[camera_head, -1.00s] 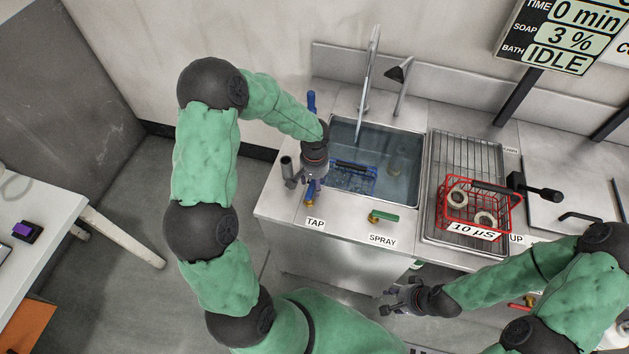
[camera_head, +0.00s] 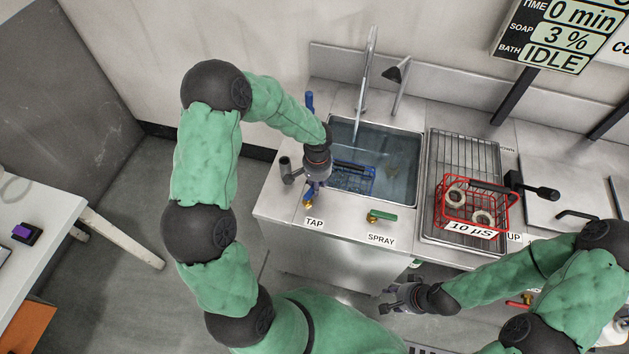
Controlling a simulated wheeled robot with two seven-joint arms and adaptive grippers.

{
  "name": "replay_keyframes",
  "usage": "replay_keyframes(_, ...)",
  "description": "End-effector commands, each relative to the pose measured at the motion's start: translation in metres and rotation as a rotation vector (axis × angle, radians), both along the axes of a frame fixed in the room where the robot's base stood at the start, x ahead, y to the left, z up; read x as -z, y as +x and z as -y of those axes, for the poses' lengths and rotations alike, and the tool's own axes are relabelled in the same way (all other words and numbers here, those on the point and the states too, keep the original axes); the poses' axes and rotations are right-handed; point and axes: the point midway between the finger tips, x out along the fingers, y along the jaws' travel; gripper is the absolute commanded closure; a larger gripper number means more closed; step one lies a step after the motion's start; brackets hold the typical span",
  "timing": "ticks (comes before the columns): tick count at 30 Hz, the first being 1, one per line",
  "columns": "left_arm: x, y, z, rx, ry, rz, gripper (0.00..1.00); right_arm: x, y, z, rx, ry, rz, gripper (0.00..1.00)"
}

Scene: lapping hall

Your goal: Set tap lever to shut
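The TAP label (camera_head: 314,223) is on the counter's front left. Just behind it a brass valve (camera_head: 308,203) with a blue lever part (camera_head: 311,188) shows below my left gripper (camera_head: 304,178). My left gripper points down at the valve, and its wrist and fingers hide most of the lever. I cannot tell whether its fingers touch or hold the lever. Another blue piece (camera_head: 309,102) stands up behind my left forearm; its link to the lever is hidden. My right gripper (camera_head: 387,299) is open and empty in front of the counter, far from the tap.
The sink (camera_head: 405,170) holds water and a blue basket (camera_head: 355,181). A green SPRAY lever (camera_head: 382,215) sits right of the tap. A red basket (camera_head: 470,203) with rings stands on the drain rack (camera_head: 460,150). A tall faucet (camera_head: 365,80) rises behind the sink.

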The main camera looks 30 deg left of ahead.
Motion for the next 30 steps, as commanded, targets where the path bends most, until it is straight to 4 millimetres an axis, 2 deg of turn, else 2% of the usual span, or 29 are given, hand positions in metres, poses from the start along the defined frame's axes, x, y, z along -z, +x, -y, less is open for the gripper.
replay_keyframes(18,-0.001,-0.013,0.024,0.59,-0.001,0.0,1.0,-0.019,0.0,0.0,0.0,0.0,0.0,0.6)
replay_keyframes(30,-0.002,-0.027,0.033,0.957,0.0,0.0,1.0,-0.034,0.0,0.0,0.0,0.0,0.0,0.6)
